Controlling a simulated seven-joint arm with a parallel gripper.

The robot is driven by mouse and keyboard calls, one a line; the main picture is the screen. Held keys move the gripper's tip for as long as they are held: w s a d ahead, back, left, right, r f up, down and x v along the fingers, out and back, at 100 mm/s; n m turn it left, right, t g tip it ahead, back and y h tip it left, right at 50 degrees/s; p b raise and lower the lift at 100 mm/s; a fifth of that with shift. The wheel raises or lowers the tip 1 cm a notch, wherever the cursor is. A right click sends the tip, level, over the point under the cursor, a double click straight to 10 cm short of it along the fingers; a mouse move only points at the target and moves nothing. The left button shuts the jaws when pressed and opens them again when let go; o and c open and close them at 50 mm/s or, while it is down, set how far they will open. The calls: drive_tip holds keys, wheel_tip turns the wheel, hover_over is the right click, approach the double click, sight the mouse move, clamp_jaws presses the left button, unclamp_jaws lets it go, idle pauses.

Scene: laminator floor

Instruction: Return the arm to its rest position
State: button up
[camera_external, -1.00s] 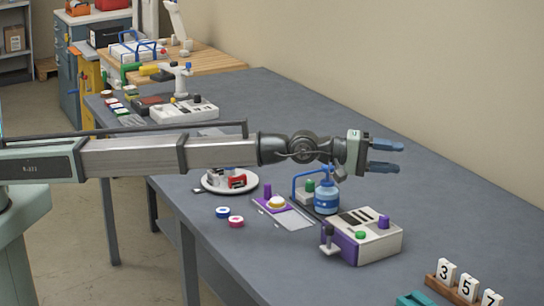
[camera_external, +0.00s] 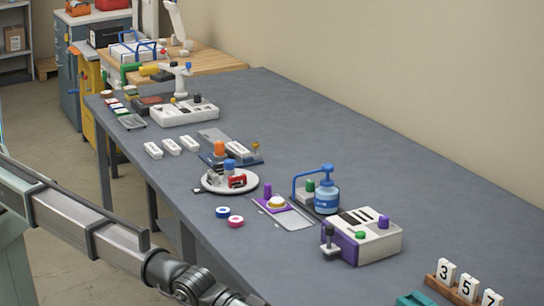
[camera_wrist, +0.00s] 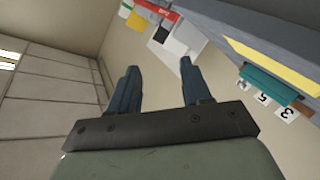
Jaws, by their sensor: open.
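My gripper (camera_wrist: 157,88) shows in the wrist view with its two blue fingers spread wide apart. Nothing is between the fingers. In the external view my arm is low at the bottom left, in front of the table's near edge, and the gripper itself is cut off below the frame. The grey table (camera_external: 330,160) lies behind the arm. The wrist view looks past the fingers at floor, wall and the table's edge.
On the table stand a white and purple machine (camera_external: 365,237), a blue bottle (camera_external: 326,200), a round white plate (camera_external: 213,185) with red and blue parts, and number blocks (camera_external: 466,288) at the right front. A teal item (camera_wrist: 268,82) lies by the blocks. Open floor shows left of the table.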

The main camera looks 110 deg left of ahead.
drive_tip(key=s+d+f+m+g+h, duration=0.1)
drive_tip(key=s+d+f+m+g, duration=0.15)
drive_tip(key=s+d+f, duration=0.45)
drive_tip(key=s+d+f+m+g, duration=0.1)
drive_tip(key=s+d+f+m, duration=0.3)
drive_tip(key=s+d, duration=0.6)
drive_tip(key=s+d+f+m+g+y, duration=0.1)
drive_tip(key=s+d+f+m+g, duration=0.15)
drive_tip(key=s+f, duration=0.65)
drive_tip(key=s+a+f+g+y, duration=0.2)
drive_tip(key=s+a+f, duration=0.2)
drive_tip(key=a+f, duration=0.5)
drive_tip(key=s+a+f+n+g+y, duration=0.15)
drive_tip(key=s+a+f, duration=0.35)
drive_tip(key=a, duration=0.7)
drive_tip(key=s+a+f+m+g+y, duration=0.15)
drive_tip(key=s+a+f, duration=0.25)
drive_tip(key=a+f, duration=0.55)
drive_tip(key=s+a+f+n+g+y, duration=0.2)
drive_tip(key=s+a+f+g, duration=0.3)
drive_tip(key=s+a, duration=0.9)
drive_tip(key=s+a+f+n+g+h, duration=0.1)
drive_tip(key=s+a, duration=0.4)
drive_tip(key=s, duration=0.8)
drive_tip(key=s+a+f+n+g+h, duration=0.1)
drive_tip(key=s+a+g, duration=0.3)
drive_tip(key=s, duration=0.8)
drive_tip(key=shift+s+a+g, duration=0.3)
drive_tip(key=shift+s+a, duration=0.1)
drive_tip(key=shift+a, duration=0.6)
